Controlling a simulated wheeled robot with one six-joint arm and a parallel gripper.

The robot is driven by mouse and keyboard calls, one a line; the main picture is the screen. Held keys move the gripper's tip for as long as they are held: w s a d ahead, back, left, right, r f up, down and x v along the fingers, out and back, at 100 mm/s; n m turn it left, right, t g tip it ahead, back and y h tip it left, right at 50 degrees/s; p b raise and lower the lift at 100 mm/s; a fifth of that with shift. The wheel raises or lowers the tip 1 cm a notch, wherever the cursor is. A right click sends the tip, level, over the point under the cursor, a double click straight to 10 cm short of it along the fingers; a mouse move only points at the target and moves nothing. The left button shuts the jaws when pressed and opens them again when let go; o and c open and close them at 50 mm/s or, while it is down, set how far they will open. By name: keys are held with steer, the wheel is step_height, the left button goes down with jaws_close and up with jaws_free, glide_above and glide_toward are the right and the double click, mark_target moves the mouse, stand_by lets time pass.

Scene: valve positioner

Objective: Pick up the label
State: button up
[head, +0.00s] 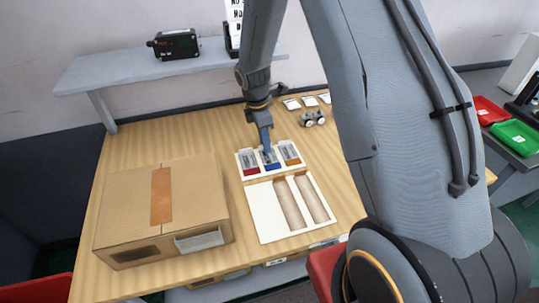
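A white tray (238,158) near the middle of the table holds three flat pieces that may be labels. One has a red end (251,171), one a blue end (272,166) and one an orange end (293,161). My gripper (267,151) points down over the middle, blue-ended piece and hides part of it. I cannot tell whether it touches the piece or whether its fingers are open. Several small white cards (308,101) lie at the table's back edge. A pale label-like patch (198,241) is on the cardboard box's front.
A taped cardboard box (125,205) fills the table's left side. A white board (265,212) with two brown strips lies in front of the tray. A small device (312,118) stands behind it. A wall shelf (120,72) holds a black instrument (175,44). The table (165,143) is clear behind the box.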

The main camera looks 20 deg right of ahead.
jaws_close()
steer(key=shift+r, duration=0.1)
stand_by(0.3)
